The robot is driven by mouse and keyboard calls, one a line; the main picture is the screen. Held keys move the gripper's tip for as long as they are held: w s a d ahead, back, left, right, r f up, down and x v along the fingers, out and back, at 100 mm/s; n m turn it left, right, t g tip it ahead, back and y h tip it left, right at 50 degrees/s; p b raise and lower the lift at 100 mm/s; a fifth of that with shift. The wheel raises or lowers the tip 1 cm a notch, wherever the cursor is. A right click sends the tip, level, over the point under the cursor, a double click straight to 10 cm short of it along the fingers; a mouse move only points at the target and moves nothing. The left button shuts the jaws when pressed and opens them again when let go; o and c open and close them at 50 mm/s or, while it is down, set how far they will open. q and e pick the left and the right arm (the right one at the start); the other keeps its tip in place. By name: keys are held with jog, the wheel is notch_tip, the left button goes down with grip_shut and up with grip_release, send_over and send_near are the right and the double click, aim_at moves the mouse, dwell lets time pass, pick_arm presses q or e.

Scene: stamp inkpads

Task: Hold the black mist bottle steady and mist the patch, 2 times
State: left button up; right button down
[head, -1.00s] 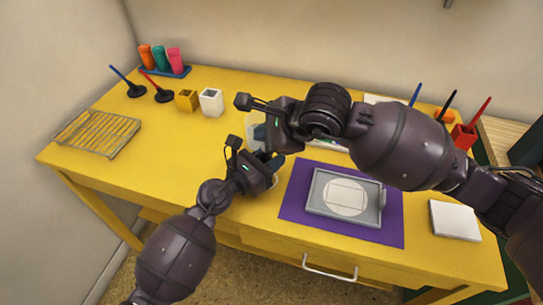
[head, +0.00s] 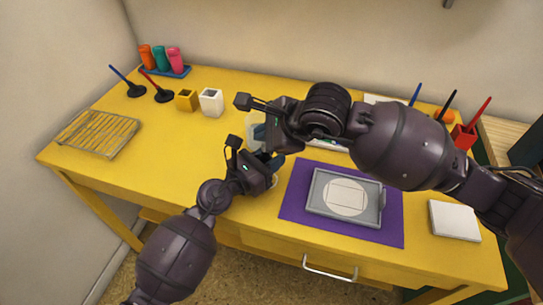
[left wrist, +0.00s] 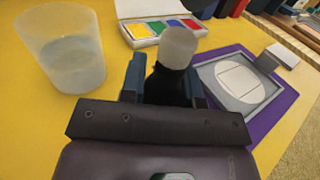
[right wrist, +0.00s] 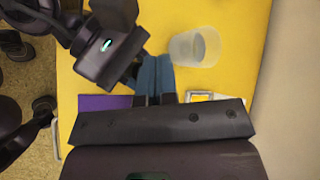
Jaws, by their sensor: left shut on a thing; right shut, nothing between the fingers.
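The black mist bottle (left wrist: 168,88), with a pale translucent top, stands between the fingers of my left gripper (left wrist: 165,85) in the left wrist view. My left gripper is shut on it and also shows in the head view (head: 270,163), where the bottle is mostly hidden. My right gripper (right wrist: 155,65) is shut and empty, its blue fingers together close to the left gripper. Whether it touches the bottle cannot be seen. A white round patch (head: 346,197) lies in a grey tray (head: 316,205) on a purple mat (head: 293,205), to the right of both grippers.
A translucent cup (left wrist: 75,60) stands close to the bottle, and a colour inkpad (left wrist: 160,30) lies behind. A white block (head: 453,220) lies at the right. A wire rack (head: 98,133) and small pots (head: 211,101) stand at the left. The front left of the yellow table is clear.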

jog(key=shift+f, duration=0.2)
dwell(0.5)
jog(key=shift+f, duration=0.4)
dwell(0.4)
jog(key=shift+r, duration=0.55)
jog(key=shift+r, duration=3.05)
dwell(0.5)
